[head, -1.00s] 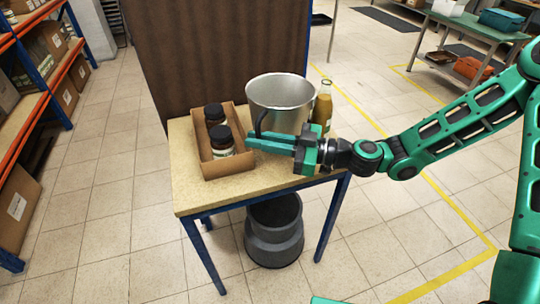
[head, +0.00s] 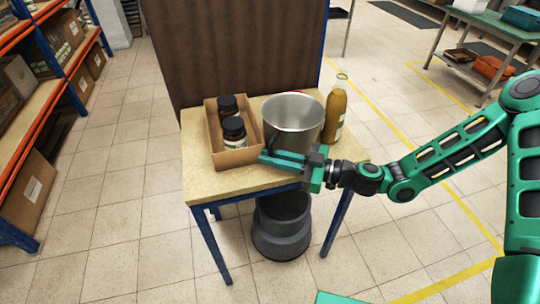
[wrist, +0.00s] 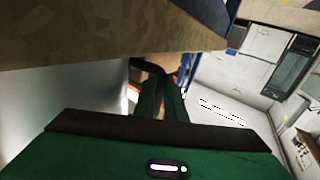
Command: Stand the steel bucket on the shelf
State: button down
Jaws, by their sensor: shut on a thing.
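The steel bucket (head: 291,122) is upright at the small wooden-topped table, between a cardboard box and a bottle. Its base is partly hidden, so I cannot tell whether it touches the tabletop. My gripper (head: 264,158) reaches in from the right, low across the bucket's front. In the wrist view the fingers (wrist: 162,98) are closed together on a dark curved handle (wrist: 146,66). The grey bucket wall (wrist: 35,105) fills the left of that view. The shelf rack (head: 40,103), with orange beams and blue posts, stands at the far left.
The table (head: 205,184) also bears the open cardboard box (head: 240,158) with dark-lidded jars and an orange bottle (head: 335,115). A brown panel (head: 235,50) stands behind. A dark grey bin (head: 281,225) is under the table. Floor between rack and table is clear.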

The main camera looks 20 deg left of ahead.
jog(key=c, duration=1.8)
grip_release()
jog(key=shift+f, duration=0.1)
jog(key=shift+f, duration=0.1)
jog(key=d, duration=1)
jog(key=shift+s+d+r, duration=0.1)
jog(key=shift+d+r, duration=0.3)
